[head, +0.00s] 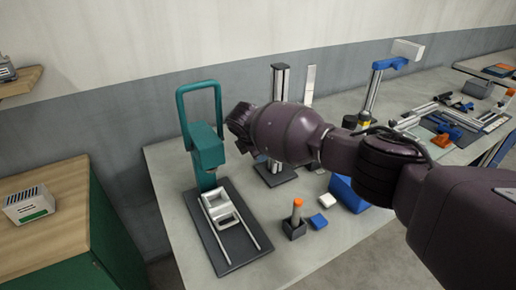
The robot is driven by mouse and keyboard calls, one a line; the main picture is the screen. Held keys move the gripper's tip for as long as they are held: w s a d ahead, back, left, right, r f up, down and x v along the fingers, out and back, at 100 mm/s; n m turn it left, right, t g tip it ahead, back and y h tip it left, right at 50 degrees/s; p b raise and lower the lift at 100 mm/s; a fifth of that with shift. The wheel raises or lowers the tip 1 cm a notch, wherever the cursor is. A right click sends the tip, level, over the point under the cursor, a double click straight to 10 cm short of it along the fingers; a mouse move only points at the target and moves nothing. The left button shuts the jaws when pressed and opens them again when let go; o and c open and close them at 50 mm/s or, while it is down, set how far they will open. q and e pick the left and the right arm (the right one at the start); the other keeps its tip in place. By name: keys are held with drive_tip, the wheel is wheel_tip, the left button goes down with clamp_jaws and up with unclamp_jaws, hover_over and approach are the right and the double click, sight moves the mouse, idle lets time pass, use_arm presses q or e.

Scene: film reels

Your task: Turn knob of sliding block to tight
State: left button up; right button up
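My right arm comes in from the right, and its dark purple gripper (240,128) hangs beside the upright of a teal press (206,146) with a loop handle. Its fingers are small and dark, so I cannot tell whether they are open. An upright metal rail (281,82) on a dark base (276,174) stands behind my arm, which hides its middle. Another post (373,92) with a blue top arm stands further right; a yellow and black part (364,119) sits low on it. I cannot tell which part is the sliding block, and no knob shows clearly. My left gripper is out of view.
A white frame (222,210) sits on the press's dark base plate (243,250). An orange-topped item stands in a dark holder (294,230), near a blue block (319,221) and a white block (328,200). Rails and small parts crowd the table's right. The front tabletop (310,258) is clear.

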drive_tip(key=shift+s+t+y+p, duration=0.1)
drive_tip(key=shift+t+y+p, duration=0.3)
drive_tip(key=shift+t+p, duration=0.55)
drive_tip(key=shift+d+f+m+t+y+p, duration=0.1)
drive_tip(key=shift+f+m+t+y+p, duration=0.05)
drive_tip(key=shift+m+t+y+p, duration=0.35)
drive_tip(key=shift+s+t+y+b, duration=0.1)
drive_tip(key=shift+t+y+b, duration=0.35)
drive_tip(key=shift+t, duration=0.6)
drive_tip(key=o, duration=0.9)
drive_tip(key=shift+v, duration=5.4)
